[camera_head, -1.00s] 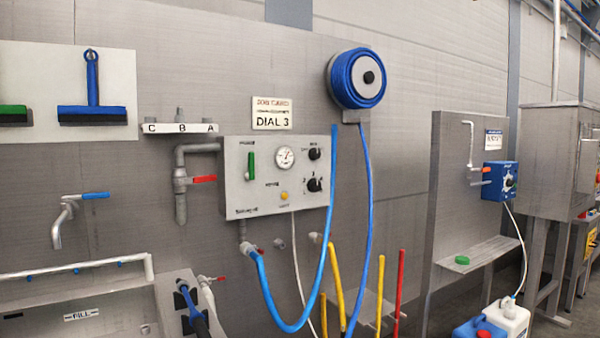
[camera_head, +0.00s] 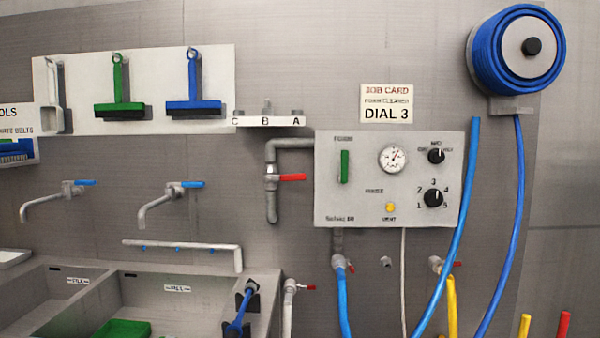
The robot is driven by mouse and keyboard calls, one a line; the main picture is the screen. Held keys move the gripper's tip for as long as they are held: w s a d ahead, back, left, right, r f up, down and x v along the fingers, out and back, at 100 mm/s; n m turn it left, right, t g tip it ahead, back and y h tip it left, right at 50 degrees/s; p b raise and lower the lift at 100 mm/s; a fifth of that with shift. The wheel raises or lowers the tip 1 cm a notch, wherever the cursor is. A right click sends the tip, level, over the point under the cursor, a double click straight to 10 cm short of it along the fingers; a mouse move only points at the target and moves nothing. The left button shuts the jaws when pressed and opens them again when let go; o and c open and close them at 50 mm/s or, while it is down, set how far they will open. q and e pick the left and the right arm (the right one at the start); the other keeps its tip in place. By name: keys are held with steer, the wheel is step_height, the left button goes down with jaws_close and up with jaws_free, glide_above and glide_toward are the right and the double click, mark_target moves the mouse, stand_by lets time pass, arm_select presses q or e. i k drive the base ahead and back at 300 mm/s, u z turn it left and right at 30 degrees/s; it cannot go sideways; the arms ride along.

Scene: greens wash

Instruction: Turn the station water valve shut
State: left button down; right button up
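A grey pipe (camera_head: 271,203) bends out of the left side of the control panel (camera_head: 330,205) and runs down the wall. A valve with a red lever (camera_head: 292,177) sits on its vertical part. The lever lies level, pointing right across the pipe towards the panel. Smaller red handles show lower down, one on a pipe by the sink (camera_head: 309,287) and one by the blue hose fitting (camera_head: 350,268). No label marks which is the station water valve. Neither of my grippers is in view.
The panel carries a green handle (camera_head: 344,166), a gauge (camera_head: 393,158) and black knobs. A blue hose (camera_head: 517,210) hangs from a reel (camera_head: 489,62) at right. Sinks (camera_head: 180,285) with blue-handled taps stand at lower left. The wall before the red lever looks unobstructed.

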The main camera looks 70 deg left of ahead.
mark_target(294, 176)
steer(key=u, duration=0.75)
steer(key=i, duration=0.95)
steer(key=u, duration=0.95)
